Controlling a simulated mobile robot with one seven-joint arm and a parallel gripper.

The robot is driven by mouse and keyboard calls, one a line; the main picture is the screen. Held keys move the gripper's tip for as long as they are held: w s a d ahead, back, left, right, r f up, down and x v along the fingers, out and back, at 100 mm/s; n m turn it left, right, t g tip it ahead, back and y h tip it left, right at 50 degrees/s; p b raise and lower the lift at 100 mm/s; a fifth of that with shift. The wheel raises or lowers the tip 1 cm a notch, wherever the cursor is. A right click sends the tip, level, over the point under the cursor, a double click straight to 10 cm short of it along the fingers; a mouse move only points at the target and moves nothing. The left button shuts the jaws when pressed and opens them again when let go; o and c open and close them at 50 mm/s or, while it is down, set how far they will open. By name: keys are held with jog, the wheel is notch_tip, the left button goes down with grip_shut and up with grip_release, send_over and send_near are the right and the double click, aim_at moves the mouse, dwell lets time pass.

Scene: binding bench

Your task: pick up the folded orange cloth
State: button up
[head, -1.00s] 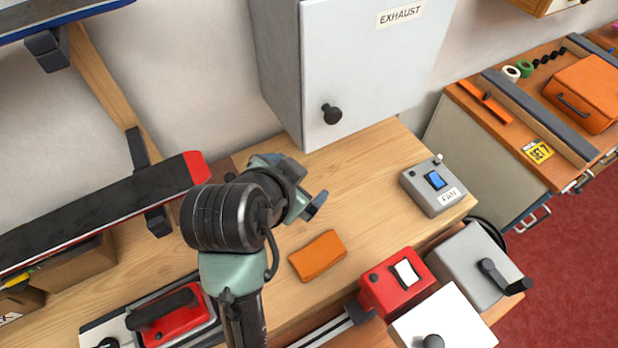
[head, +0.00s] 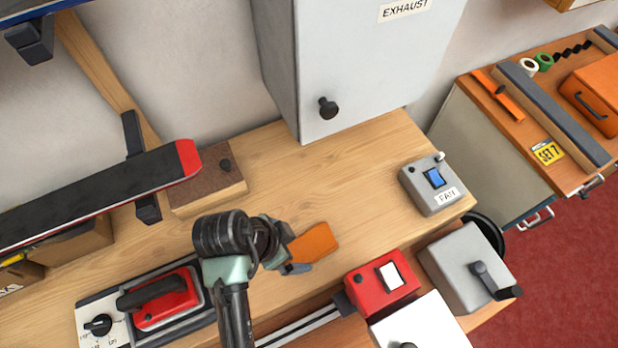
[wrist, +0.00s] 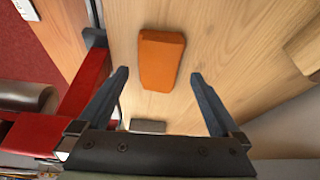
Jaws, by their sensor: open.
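The folded orange cloth (head: 316,242) lies flat on the wooden bench top, and my arm covers part of its left side in the head view. In the wrist view the whole cloth (wrist: 161,60) shows, beyond the fingertips and roughly centred between them. My gripper (wrist: 157,74) is open with its two dark fingers wide apart and nothing between them. In the head view my gripper (head: 294,254) is at the cloth's left edge, and I cannot tell its exact height above the bench.
A red switch box (head: 381,284) stands at the bench's front edge, right of the cloth. A grey fan box (head: 437,186) is farther right. A red iron (head: 165,301) sits at the left. A grey cabinet (head: 365,70) hangs behind. The bench (head: 340,170) behind the cloth is clear.

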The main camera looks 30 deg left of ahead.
aim_at(303, 249)
jog(key=shift+p+x, duration=0.4)
jog(key=shift+x, duration=1.8)
jog(key=c, duration=1.1)
jog(key=shift+r, duration=0.1)
notch_tip(303, 249, up, 10)
jog(key=shift+f+b, duration=0.1)
jog(key=shift+b, duration=0.4)
